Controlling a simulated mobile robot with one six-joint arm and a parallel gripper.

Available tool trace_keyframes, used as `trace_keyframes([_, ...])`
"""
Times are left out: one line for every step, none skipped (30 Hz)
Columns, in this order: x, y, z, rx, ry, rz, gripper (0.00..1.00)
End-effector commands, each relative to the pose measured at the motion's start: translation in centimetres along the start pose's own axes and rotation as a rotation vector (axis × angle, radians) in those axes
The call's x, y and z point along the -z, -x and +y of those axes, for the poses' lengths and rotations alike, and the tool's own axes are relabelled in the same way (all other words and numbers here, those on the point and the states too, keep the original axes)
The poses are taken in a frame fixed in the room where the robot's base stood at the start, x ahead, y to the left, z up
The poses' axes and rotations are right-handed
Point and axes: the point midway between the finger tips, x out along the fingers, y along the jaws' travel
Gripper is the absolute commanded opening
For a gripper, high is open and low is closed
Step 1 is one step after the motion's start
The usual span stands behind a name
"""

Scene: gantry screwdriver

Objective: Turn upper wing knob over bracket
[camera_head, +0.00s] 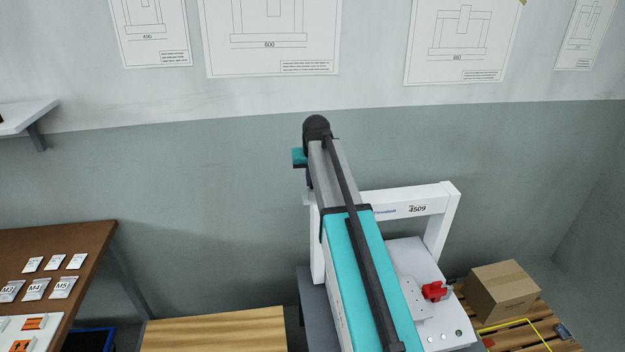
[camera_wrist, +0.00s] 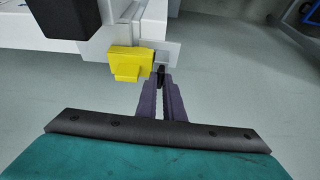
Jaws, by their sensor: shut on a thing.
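My gripper (camera_wrist: 161,84) shows in the wrist view with its two purple fingers close together. Its tips are closed on a small dark part, which I take for the upper wing knob (camera_wrist: 161,71); the fingers hide most of its shape. This part is at the edge of a light grey bracket plate (camera_wrist: 168,52). A yellow block (camera_wrist: 131,62) is fixed to the bracket just left of the fingertips. In the head view my own arm hides the fingers and the knob.
The white gantry frame (camera_head: 450,215) stands behind my arm, with a red knob (camera_head: 435,291) on its base. A cardboard box (camera_head: 501,290) sits on a pallet at right. In the wrist view, a black body (camera_wrist: 68,16) is close at upper left.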

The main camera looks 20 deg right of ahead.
Motion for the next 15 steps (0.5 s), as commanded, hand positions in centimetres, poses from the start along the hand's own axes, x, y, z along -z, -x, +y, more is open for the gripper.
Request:
trace_keyframes([0.04,0.05,-0.05,-0.006,-0.013,0.0,0.0])
trace_keyframes([0.05,0.05,-0.05,-0.011,-0.024,0.0,0.0])
trace_keyframes([0.06,0.05,-0.04,-0.018,-0.039,0.0,0.0])
trace_keyframes([0.07,0.05,-0.06,-0.023,-0.053,0.0,0.0])
trace_keyframes([0.08,0.05,-0.08,-0.028,-0.066,0.0,0.0])
trace_keyframes([0.1,0.05,-0.1,-0.037,-0.086,0.0,0.0])
trace_keyframes([0.1,0.05,-0.11,-0.044,-0.102,0.0,0.0])
trace_keyframes([0.1,0.05,-0.15,-0.051,-0.118,0.0,0.0])
trace_keyframes([0.12,0.05,-0.2,-0.06,-0.142,0.0,0.0])
trace_keyframes([0.13,0.05,-0.21,-0.069,-0.162,0.0,0.0])
trace_keyframes([0.14,0.05,-0.23,-0.077,-0.182,0.001,0.0])
trace_keyframes([0.17,0.05,-0.26,-0.088,-0.209,0.001,0.0])
trace_keyframes([0.19,0.04,-0.25,-0.097,-0.23,0.001,0.0])
trace_keyframes([0.21,0.04,-0.25,-0.106,-0.251,0.002,0.0])
trace_keyframes([0.24,0.03,-0.28,-0.117,-0.281,0.002,0.0])
